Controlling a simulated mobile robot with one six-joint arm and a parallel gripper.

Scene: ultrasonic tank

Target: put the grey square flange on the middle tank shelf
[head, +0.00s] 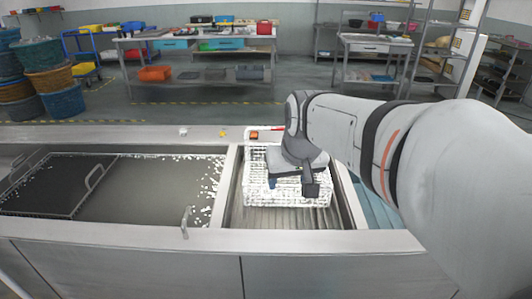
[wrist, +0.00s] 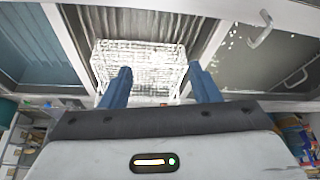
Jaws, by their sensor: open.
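My gripper (head: 291,186) is open over a white wire basket (head: 258,158). Its two blue fingers also show in the wrist view (wrist: 160,70), apart, with the basket (wrist: 140,52) beyond them and nothing seen held between them. The basket stands in the middle tank. The ribbed grey middle tank shelf (head: 280,219) shows bare in front of the basket, and also in the wrist view (wrist: 100,24). I cannot make out a grey square flange in either view; the arm and gripper hide part of the basket.
The left tank (head: 150,192) has a mesh rack and handles. A blue-toned tank (head: 372,205) lies to the right, partly behind my arm. A small yellow piece (head: 223,133) and a white piece (head: 183,131) sit on the back ledge. An orange-red item (head: 254,134) is behind the basket.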

